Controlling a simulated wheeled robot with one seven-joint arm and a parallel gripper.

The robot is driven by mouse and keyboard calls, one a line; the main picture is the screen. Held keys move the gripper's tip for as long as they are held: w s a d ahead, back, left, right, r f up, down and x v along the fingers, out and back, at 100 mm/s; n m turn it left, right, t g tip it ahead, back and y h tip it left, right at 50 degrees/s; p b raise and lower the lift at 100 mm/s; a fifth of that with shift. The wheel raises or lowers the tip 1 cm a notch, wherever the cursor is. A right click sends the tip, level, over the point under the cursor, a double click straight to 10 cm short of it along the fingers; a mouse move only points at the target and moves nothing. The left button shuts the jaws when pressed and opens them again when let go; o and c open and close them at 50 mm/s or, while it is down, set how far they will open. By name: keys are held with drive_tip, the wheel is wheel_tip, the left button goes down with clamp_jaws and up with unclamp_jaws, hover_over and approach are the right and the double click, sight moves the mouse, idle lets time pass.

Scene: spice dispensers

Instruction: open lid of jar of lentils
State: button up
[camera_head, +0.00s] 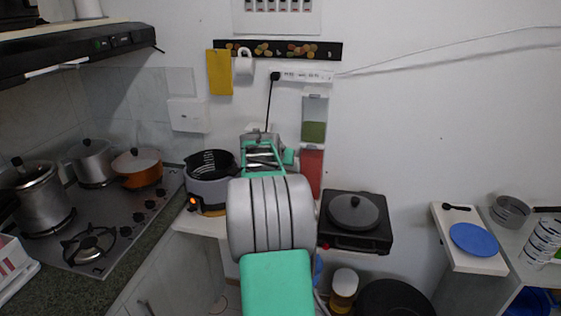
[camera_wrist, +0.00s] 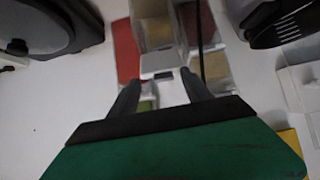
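Clear wall-mounted dispenser jars stand behind my arm. In the head view, one with green contents (camera_head: 314,131) sits above one with red contents (camera_head: 312,168); my arm hides others. The wrist view shows a red-filled jar (camera_wrist: 127,48), a jar with tan contents (camera_wrist: 153,12), a yellowish one (camera_wrist: 216,68) and a green one (camera_wrist: 146,105). I cannot tell for sure which holds lentils. My gripper (camera_wrist: 160,78) is open, its two dark fingers apart, pointing at the jars. A pale lid or front edge (camera_wrist: 170,64) shows just beyond the fingertips; contact cannot be told.
An air fryer (camera_head: 208,188) stands left of my arm, and a black cooker with a lidded pan (camera_head: 353,211) right of it. A power strip (camera_head: 302,76) with a black cable hangs above the jars. The wall to the right is clear.

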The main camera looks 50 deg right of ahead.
drive_tip(key=shift+a, duration=0.1)
drive_tip(key=b+v, duration=0.2)
drive_tip(key=v, duration=0.5)
drive_tip(key=shift+s+a+r, duration=0.2)
drive_tip(key=shift+s, duration=0.05)
